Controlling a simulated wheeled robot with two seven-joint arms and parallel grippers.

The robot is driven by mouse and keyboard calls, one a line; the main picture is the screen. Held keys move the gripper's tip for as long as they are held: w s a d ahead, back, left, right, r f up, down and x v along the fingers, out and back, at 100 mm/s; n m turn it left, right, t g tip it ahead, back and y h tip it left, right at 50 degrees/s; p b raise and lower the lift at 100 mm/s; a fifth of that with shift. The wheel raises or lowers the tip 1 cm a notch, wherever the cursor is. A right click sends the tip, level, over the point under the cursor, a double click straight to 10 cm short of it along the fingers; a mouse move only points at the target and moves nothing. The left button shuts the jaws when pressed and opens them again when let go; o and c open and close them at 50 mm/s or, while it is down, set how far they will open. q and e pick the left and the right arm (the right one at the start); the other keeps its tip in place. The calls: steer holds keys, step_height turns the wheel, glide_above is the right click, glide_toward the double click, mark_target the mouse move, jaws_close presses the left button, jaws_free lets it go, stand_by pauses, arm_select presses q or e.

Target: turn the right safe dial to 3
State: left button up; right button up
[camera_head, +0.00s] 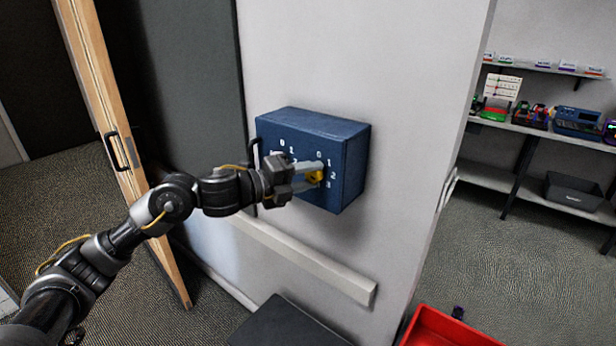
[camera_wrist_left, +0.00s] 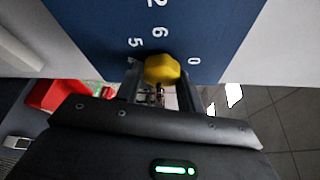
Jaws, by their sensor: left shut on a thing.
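A blue safe box (camera_head: 350,165) is fixed to the white wall, with white numbers for two dials on its front. The right dial (camera_head: 316,177) is yellow, and the numbers 0, 1, 2 and 3 show around it. My left gripper (camera_head: 312,175) reaches in from the left and is shut on this dial. In the left wrist view the yellow dial (camera_wrist_left: 162,69) sits between the fingers, with 2, 6, 5 and 0 on the blue face. Which number the dial points to cannot be told. The left dial is mostly hidden behind my gripper. My right gripper is not in view.
A white rail (camera_head: 310,262) runs along the wall below the safe. A wooden door edge (camera_head: 110,110) stands at left. A red bin (camera_head: 445,330) is at the lower right. Shelves with small devices (camera_head: 540,130) stand beyond the wall's corner, with open carpet before them.

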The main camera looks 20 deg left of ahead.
arm_select(q)
steer(key=m+y, duration=0.2)
steer(key=m, duration=0.2)
steer(key=shift+g, duration=0.3)
steer(key=shift+m, duration=0.3)
steer(key=o, duration=1)
steer(key=shift+c, duration=0.2)
steer(key=b+v, duration=0.2)
steer(key=v, duration=0.9)
steer(key=shift+d, duration=0.2)
